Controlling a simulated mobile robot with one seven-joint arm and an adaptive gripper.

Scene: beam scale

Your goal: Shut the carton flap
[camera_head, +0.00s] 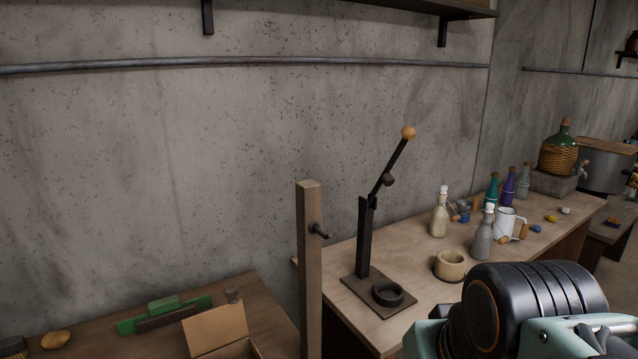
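The cardboard carton (240,350) sits on the left table at the bottom edge of the picture, and only its back part shows. Its flap (215,328) stands up, tilted back and open. The carton's front and inside are mostly cut off by the frame. Part of my arm fills the bottom right corner. My gripper's fingers are not in view, so where they are relative to the flap does not show.
A wooden post (311,270) with a dark peg stands right of the carton. A green-and-brown object (165,313) lies behind it. The right table holds a black lever stand (365,240), a wooden bowl (450,266), bottles (439,215) and a white mug (505,222).

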